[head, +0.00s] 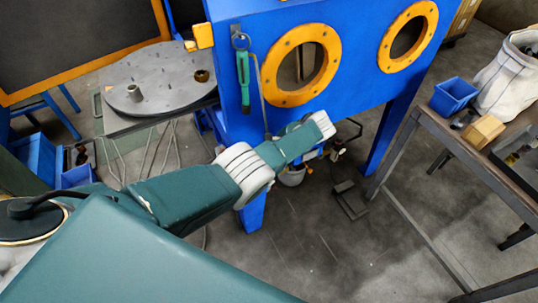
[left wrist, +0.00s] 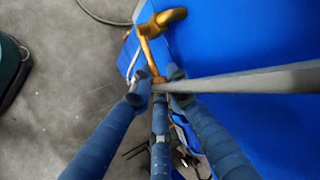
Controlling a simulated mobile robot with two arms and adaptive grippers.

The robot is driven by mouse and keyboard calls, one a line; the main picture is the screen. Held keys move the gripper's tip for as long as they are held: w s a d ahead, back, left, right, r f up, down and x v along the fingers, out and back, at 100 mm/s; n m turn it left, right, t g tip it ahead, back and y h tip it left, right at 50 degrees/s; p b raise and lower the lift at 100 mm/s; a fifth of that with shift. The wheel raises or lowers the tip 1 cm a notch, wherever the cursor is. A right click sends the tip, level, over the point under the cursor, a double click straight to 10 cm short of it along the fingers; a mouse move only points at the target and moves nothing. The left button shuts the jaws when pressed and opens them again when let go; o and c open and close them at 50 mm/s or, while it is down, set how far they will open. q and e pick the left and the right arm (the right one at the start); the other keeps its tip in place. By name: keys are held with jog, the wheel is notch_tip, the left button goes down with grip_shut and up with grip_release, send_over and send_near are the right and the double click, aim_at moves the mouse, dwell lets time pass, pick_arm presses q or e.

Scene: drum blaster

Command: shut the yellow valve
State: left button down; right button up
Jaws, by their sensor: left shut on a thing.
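The yellow valve (left wrist: 148,38) shows in the left wrist view beside the blue cabinet wall. It has a rounded yellow end at the top and a thin yellow arm running down to my fingertips. My left gripper (left wrist: 157,87) is closed around the lower end of that yellow arm; the fingers hide the exact contact. A grey bar (left wrist: 250,80) runs from the fingertips to the right across the blue wall. In the head view my left arm reaches to the lower front edge of the blue cabinet (head: 345,85), and the valve cannot be made out there. My right gripper is not in view.
The cabinet has two round orange-rimmed openings (head: 301,65). A green hand tool (head: 243,68) hangs on its corner. A round grey table (head: 160,78) stands left. A workbench (head: 440,125) with a blue bin (head: 453,95) stands right. Floor between cabinet and bench is mostly clear.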

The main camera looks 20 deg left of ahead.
pick_arm(q)
jog(key=shift+s+f, duration=0.1)
jog(key=shift+s, duration=0.05)
jog(key=c, duration=2)
grip_release()
jog(key=v, duration=1.2)
jog(key=shift+a, duration=0.1)
jog(key=s+f+h, duration=0.1)
jog(key=s+f, duration=0.5)
jog(key=f, duration=0.5)
jog(key=s+f+h, duration=0.2)
jog(key=s+f, duration=0.4)
jog(key=f, duration=0.4)
jog(key=s+f+h, duration=0.1)
jog(key=s+f, duration=0.6)
jog(key=f, duration=0.4)
jog(key=s+a+f+h, duration=0.1)
jog(key=s+f, duration=0.3)
jog(key=s, duration=0.7)
jog(key=s+a+f+n+h, duration=0.1)
jog(key=s+f, duration=0.4)
jog(key=s, duration=0.6)
jog(key=s+a+f+n+h, duration=0.1)
jog(key=s+f, duration=0.4)
jog(key=s, duration=0.7)
